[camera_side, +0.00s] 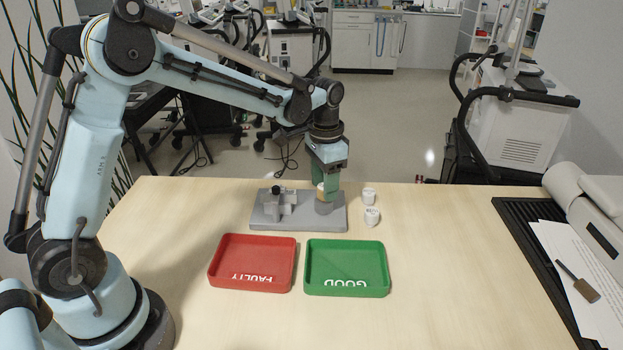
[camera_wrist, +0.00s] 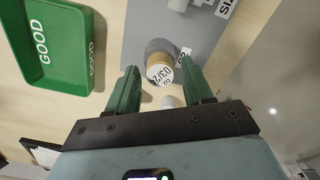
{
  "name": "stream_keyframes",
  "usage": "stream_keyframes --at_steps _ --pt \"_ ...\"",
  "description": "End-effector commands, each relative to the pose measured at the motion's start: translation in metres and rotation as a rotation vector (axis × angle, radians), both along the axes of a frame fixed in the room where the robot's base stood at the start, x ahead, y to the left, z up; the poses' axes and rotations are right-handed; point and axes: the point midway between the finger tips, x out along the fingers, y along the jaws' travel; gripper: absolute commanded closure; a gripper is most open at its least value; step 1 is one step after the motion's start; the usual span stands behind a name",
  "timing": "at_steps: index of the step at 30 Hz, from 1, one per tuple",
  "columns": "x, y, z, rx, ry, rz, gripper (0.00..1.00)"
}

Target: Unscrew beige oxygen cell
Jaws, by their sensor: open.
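The beige oxygen cell (camera_wrist: 159,75) sits upright in a round grey socket on the grey fixture plate (camera_side: 298,222). Its white top carries dark printed lettering in the wrist view. My gripper (camera_wrist: 160,82) has green fingers that are open, one on each side of the cell, with a gap to it in the wrist view. In the side view my gripper (camera_side: 325,185) points down at the cell (camera_side: 321,190), and a finger partly hides it. I cannot tell from the side view how far down the fingers reach along the cell.
Two small white cells (camera_side: 369,196) (camera_side: 372,216) stand on the table just right of the plate. A red FAULTY tray (camera_side: 212,268) and a green GOOD tray (camera_side: 384,270) lie in front. A black knob (camera_side: 277,190) rises from the plate's left part. The table's right middle is clear.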

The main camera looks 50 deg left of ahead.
Motion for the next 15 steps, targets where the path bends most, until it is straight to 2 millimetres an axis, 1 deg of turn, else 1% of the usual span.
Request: stream_keyframes --at_steps 12,15 --pt "0.0001 0.0000 0.0000 0.000 0.000 -0.535 0.49" --pt "0.0001 0.0000 0.0000 0.000 0.000 -0.643 0.49"
